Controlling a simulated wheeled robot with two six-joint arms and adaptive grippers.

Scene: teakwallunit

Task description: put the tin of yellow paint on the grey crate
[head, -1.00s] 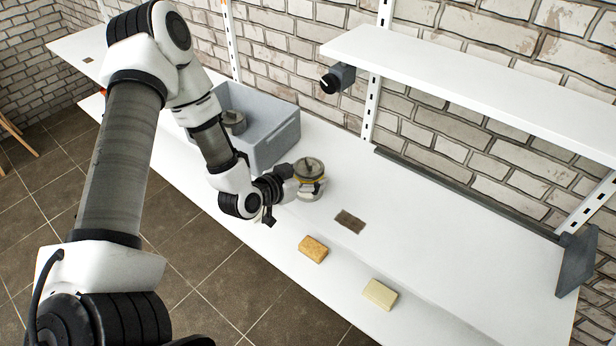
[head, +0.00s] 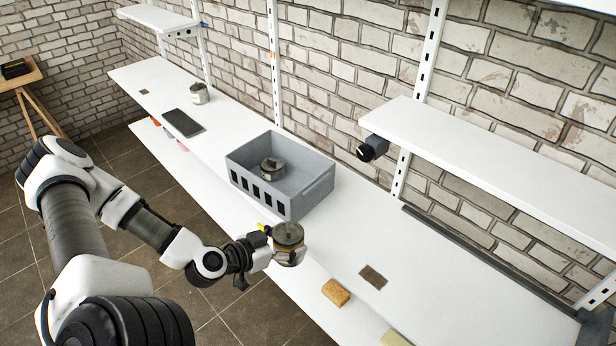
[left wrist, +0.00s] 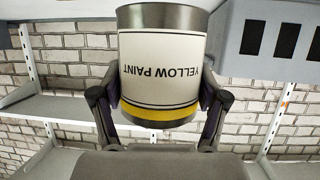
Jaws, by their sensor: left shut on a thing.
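The tin of yellow paint (head: 289,238) is a metal tin with a white label and a yellow band. My left gripper (head: 270,243) is shut on its side and holds it by the shelf's front edge. In the left wrist view the tin (left wrist: 162,62) sits between both fingers (left wrist: 160,105), its "YELLOW PAINT" lettering upside down. The grey crate (head: 316,196) stands on the shelf just behind the tin, open side up, with another tin (head: 272,168) inside. Part of the crate (left wrist: 268,40) shows at the wrist view's upper right. My right gripper is out of view.
A dark flat patch (head: 373,277), an orange-tan block (head: 336,292) and a pale block (head: 394,339) lie right of the tin. A dark flat panel (head: 183,123) and another tin (head: 199,93) are left of the crate. An upper shelf (head: 480,160) overhangs at right.

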